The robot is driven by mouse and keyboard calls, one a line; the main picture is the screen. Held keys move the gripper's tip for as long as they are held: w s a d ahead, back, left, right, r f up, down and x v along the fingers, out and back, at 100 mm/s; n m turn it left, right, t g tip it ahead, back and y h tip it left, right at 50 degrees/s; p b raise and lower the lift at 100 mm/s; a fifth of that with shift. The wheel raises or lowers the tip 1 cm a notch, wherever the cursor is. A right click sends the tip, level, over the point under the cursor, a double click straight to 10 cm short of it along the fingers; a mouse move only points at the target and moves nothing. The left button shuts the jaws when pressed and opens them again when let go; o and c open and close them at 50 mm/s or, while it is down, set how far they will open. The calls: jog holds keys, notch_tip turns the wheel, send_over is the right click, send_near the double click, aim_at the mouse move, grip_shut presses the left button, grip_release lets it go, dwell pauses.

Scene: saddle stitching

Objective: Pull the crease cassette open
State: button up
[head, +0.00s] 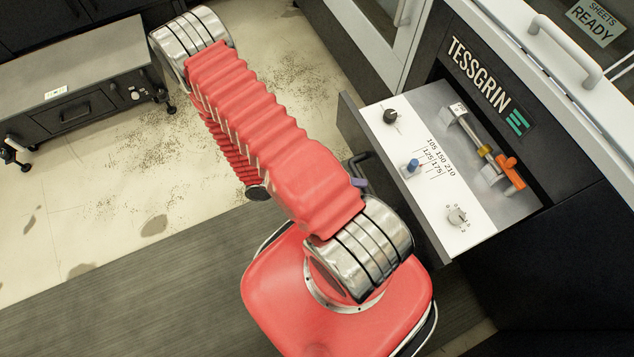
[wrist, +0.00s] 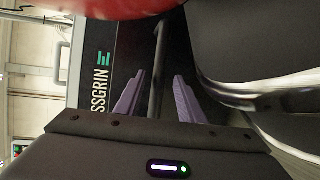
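The crease cassette (head: 401,185) is a drawer standing out of the dark machine front at the right of the head view. Its white top carries knobs and a printed scale. A dark handle (head: 362,161) shows on its outer face, partly hidden by my red-sleeved arm. My gripper (head: 358,183) is mostly hidden there; only a bit of purple finger shows beside the handle. In the wrist view, the two purple fingers of my gripper (wrist: 159,82) stand apart, with a dark bar (wrist: 160,55), apparently the handle, between them. Gaps show on both sides of the bar.
The machine front (head: 487,85) bears a TESSGRIN label. A pale door with a grey handle (head: 565,50) is above it. A low grey cabinet (head: 75,70) stands at the upper left. The floor between the cabinet and my arm is clear.

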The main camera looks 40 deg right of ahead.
jog(key=v, duration=1)
jog(key=shift+a, duration=0.1)
dwell(0.3)
